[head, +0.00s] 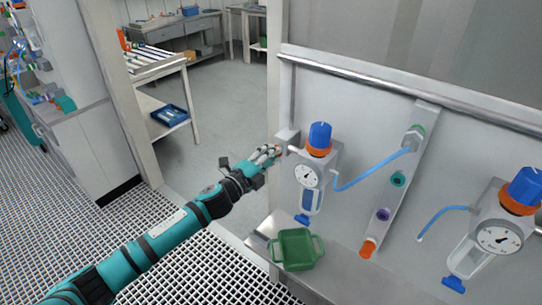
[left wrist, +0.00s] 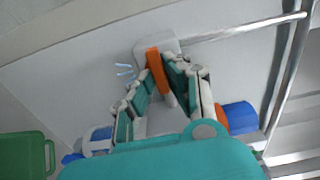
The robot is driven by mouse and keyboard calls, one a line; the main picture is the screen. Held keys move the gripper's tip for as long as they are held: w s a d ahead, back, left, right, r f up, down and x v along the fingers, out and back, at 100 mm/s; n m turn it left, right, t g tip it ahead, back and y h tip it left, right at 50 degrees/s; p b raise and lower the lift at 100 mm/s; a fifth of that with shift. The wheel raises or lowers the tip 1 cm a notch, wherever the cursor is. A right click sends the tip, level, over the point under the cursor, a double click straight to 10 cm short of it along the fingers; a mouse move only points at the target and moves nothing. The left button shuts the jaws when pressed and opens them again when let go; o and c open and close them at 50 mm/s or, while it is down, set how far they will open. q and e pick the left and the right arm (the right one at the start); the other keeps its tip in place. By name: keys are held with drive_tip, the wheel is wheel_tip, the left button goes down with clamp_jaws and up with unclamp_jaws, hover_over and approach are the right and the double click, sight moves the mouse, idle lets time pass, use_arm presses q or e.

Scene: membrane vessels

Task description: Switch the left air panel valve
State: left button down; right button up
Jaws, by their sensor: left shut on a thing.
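The left air panel unit (head: 307,176) is mounted on the grey wall, with a blue knob, an orange ring, a round gauge and a blue-bottomed bowl. Its valve has an orange handle (left wrist: 155,64), seen in the left wrist view on a pale grey body. My left gripper (head: 270,154) is at the unit's left side, and its fingers (left wrist: 160,80) are shut on the orange handle, one on each side. In the head view the fingers hide most of the handle. My right gripper is in neither view.
A green basket (head: 298,250) sits on the ledge below the unit. A blue hose (head: 372,172) runs right to a strip of coloured ports (head: 398,180). A second air unit (head: 497,232) is at the far right. A metal rail (head: 420,88) crosses above.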

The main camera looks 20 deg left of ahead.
use_arm(q)
drive_tip(key=shift+r, duration=0.1)
idle(0.5)
drive_tip(key=c, duration=1.3)
unclamp_jaws()
drive_tip(key=shift+w, duration=0.1)
drive_tip(key=shift+c, duration=0.2)
drive_tip(key=v, duration=1.2)
